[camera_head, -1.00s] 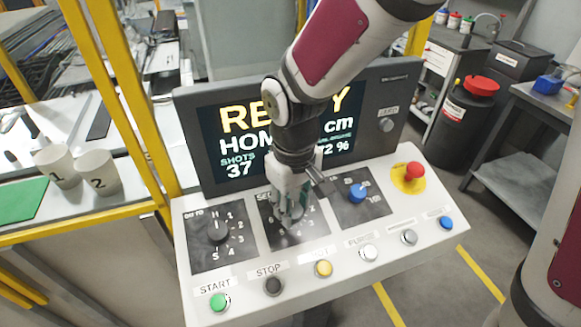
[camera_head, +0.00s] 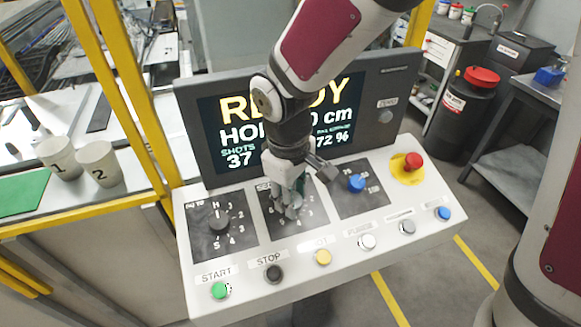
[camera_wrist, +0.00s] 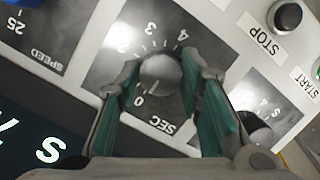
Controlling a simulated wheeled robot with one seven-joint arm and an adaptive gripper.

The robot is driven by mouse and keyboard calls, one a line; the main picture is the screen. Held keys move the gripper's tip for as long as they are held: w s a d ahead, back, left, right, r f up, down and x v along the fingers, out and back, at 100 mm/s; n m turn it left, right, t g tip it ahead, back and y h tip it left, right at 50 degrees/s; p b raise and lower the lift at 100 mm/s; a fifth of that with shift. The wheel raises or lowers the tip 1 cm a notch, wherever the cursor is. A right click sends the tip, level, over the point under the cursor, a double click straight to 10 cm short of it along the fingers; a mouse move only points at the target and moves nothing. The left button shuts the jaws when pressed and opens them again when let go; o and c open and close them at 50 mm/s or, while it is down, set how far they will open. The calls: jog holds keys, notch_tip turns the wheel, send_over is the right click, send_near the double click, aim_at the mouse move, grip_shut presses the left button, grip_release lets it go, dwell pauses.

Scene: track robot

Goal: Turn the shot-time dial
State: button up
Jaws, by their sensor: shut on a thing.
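The shot-time dial (camera_wrist: 160,76) is a round grey knob on a dark plate marked SEC, with numbers around it. In the wrist view it sits between the two green-padded fingers of my gripper (camera_wrist: 161,88), which are shut on its sides. In the head view my gripper (camera_head: 289,208) reaches down onto the middle plate of the sloped white panel (camera_head: 330,262) and hides most of the dial. The dial's pointer cannot be read clearly.
A black dial (camera_head: 219,221) is on the left plate and a blue knob (camera_head: 356,183) on the right plate. A red emergency button (camera_head: 413,161) stands at the right. Push buttons, including a green one (camera_head: 220,290), line the front edge. A screen (camera_head: 232,125) rises behind.

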jog(key=o, duration=1.2)
jog(key=shift+c, duration=0.2)
notch_tip(320, 180, up, 12)
jog(key=shift+s+a, duration=0.4)
jog(key=s+d+r+m+t, duration=0.2)
jog(key=s+d+m, duration=0.3)
jog(key=d, duration=0.3)
jog(key=s+d+r+m+t, duration=0.2)
jog(key=s+d+r+m, duration=0.2)
jog(key=d, duration=0.5)
jog(key=shift+s+r+m+t+y, duration=0.3)
jog(key=shift+s+m, duration=0.2)
jog(key=shift+s, duration=0.7)
